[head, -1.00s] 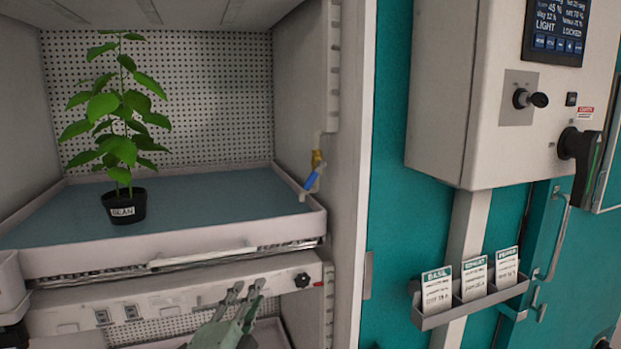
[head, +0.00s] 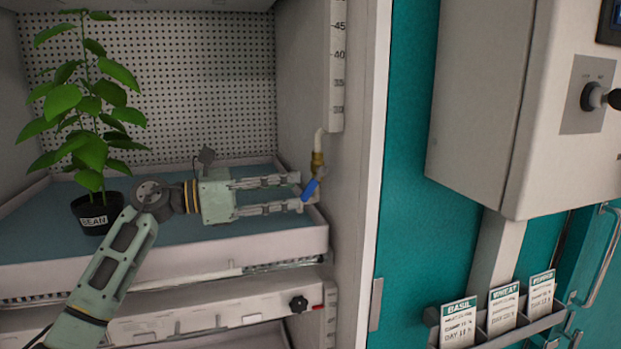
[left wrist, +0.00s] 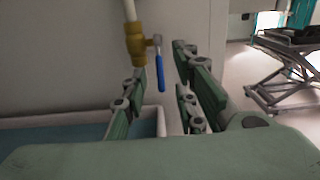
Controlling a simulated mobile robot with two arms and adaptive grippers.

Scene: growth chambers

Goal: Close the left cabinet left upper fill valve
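The fill valve is a brass body (head: 317,160) under a white pipe on the cabinet's right inner wall. Its blue lever (head: 311,188) slants down to the left in the head view. In the left wrist view the brass body (left wrist: 136,45) and blue lever (left wrist: 161,72) show ahead, the lever hanging down between the fingers. My left gripper (head: 300,192) is open, with its fingertips at the lever; I cannot tell whether they touch it. It also shows in the left wrist view (left wrist: 158,62). My right gripper is not in view.
A potted bean plant (head: 95,212) stands on the blue-floored tray (head: 290,243) behind my left arm. A black knob (head: 298,304) is below the tray. Right of the cabinet are a control box (head: 480,110) and a card rack (head: 500,335).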

